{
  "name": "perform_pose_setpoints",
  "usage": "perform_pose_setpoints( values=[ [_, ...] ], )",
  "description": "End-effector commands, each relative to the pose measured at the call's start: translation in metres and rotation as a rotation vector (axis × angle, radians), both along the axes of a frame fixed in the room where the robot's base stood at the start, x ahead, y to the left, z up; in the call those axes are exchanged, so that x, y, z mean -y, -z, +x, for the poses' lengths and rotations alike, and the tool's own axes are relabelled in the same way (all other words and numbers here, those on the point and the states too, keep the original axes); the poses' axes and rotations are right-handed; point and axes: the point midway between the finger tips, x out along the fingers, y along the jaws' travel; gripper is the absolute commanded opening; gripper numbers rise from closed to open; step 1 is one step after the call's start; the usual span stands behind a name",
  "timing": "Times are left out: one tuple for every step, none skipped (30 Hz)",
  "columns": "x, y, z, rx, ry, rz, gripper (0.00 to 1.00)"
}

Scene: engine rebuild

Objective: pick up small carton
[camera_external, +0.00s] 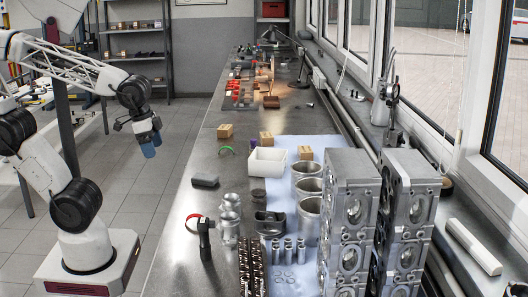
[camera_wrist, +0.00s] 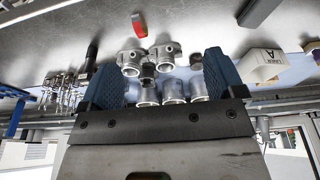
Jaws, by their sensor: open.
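Three small brown cartons stand on the long grey workbench: one carton (camera_external: 225,131) near its left edge, one (camera_external: 265,138) in the middle, and one (camera_external: 305,152) behind the metal cylinders. I cannot tell which one the task means. My gripper (camera_external: 152,143) hangs in the air left of the bench, over the floor, apart from all three cartons. In the wrist view its two blue fingers (camera_wrist: 161,65) are spread wide, and nothing is held between them. A brownish shape at that view's right edge (camera_wrist: 316,54) may be a carton, cut off.
A white bin (camera_external: 267,162) stands near the cartons and also shows in the wrist view (camera_wrist: 262,66). Metal cylinders (camera_external: 308,215), engine blocks (camera_external: 350,215) and small parts crowd the near bench. A dark grey block (camera_external: 205,180) lies near the left edge. Windows line the right.

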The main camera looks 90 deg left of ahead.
Motion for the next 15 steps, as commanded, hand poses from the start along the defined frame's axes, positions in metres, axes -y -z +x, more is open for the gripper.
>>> perform_pose_setpoints(
  values=[
    [-0.002, -0.002, 0.005, -0.002, -0.013, -0.001, 0.88],
    [-0.004, -0.003, 0.008, -0.004, -0.023, -0.002, 0.88],
    [-0.006, -0.005, 0.013, -0.007, -0.039, -0.005, 0.88],
    [-0.008, -0.007, 0.018, -0.009, -0.051, -0.006, 0.88],
    [-0.010, -0.009, 0.023, -0.011, -0.064, -0.008, 0.88],
    [-0.013, -0.011, 0.030, -0.015, -0.086, -0.010, 0.88],
    [-0.016, -0.013, 0.036, -0.017, -0.104, -0.012, 0.88],
    [-0.019, -0.015, 0.043, -0.019, -0.121, -0.015, 0.88],
    [-0.024, -0.018, 0.051, -0.023, -0.147, -0.018, 0.88],
    [-0.028, -0.020, 0.059, -0.025, -0.167, -0.021, 0.88],
    [-0.032, -0.022, 0.065, -0.029, -0.187, -0.022, 0.88],
    [-0.037, -0.025, 0.075, -0.032, -0.215, -0.026, 0.88],
    [-0.042, -0.027, 0.082, -0.034, -0.234, -0.028, 0.88],
    [-0.046, -0.028, 0.090, -0.037, -0.256, -0.031, 0.88],
    [-0.052, -0.031, 0.099, -0.040, -0.282, -0.034, 0.88]
  ],
)
